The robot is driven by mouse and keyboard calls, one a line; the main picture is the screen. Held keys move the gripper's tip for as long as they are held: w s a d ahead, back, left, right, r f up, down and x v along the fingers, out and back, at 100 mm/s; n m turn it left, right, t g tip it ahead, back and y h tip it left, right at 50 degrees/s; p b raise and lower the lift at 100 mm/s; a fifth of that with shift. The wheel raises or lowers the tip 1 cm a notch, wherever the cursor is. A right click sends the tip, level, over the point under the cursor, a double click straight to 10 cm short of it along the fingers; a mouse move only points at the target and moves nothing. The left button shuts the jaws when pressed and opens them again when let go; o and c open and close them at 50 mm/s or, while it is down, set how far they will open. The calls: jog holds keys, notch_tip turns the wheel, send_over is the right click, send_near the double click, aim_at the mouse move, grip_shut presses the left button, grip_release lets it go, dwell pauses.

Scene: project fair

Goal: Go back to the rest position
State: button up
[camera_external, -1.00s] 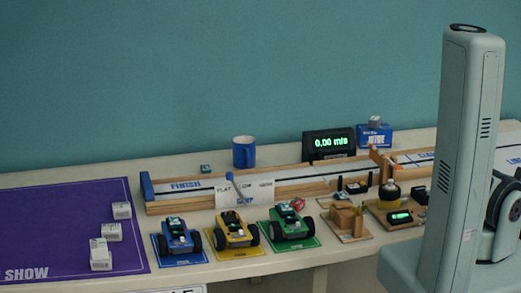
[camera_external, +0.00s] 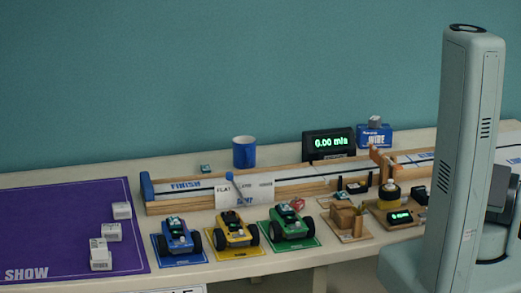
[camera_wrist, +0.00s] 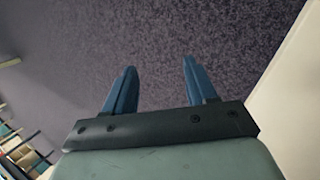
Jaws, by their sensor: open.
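My gripper (camera_wrist: 157,85) shows in the wrist view with its two blue fingers apart and nothing between them. Behind the fingers is a dark, speckled surface. In the external view my arm's pale green column stands at the right edge, and my gripper is outside that picture. No task object is held.
A table carries a purple mat (camera_external: 60,215) with several small white boxes. Blue (camera_external: 178,238), yellow (camera_external: 236,231) and green (camera_external: 291,225) model cars stand on matching mats. Behind them are a wooden track (camera_external: 300,181), a blue mug (camera_external: 244,152) and a display (camera_external: 329,144).

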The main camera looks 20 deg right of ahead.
jog(key=s+a+r+n, duration=0.2)
jog(key=a+n, duration=0.2)
jog(key=a, duration=0.6)
jog(key=s+a+r+n+g, duration=0.1)
jog(key=a+n, duration=0.4)
jog(key=a, duration=0.6)
jog(key=s+a+r+n, duration=0.3)
jog(key=a+r+n, duration=0.1)
jog(key=a, duration=0.7)
jog(key=shift+s+r+n+g+h, duration=0.3)
jog(key=shift+r+n+g, duration=0.1)
jog(key=shift+n, duration=0.2)
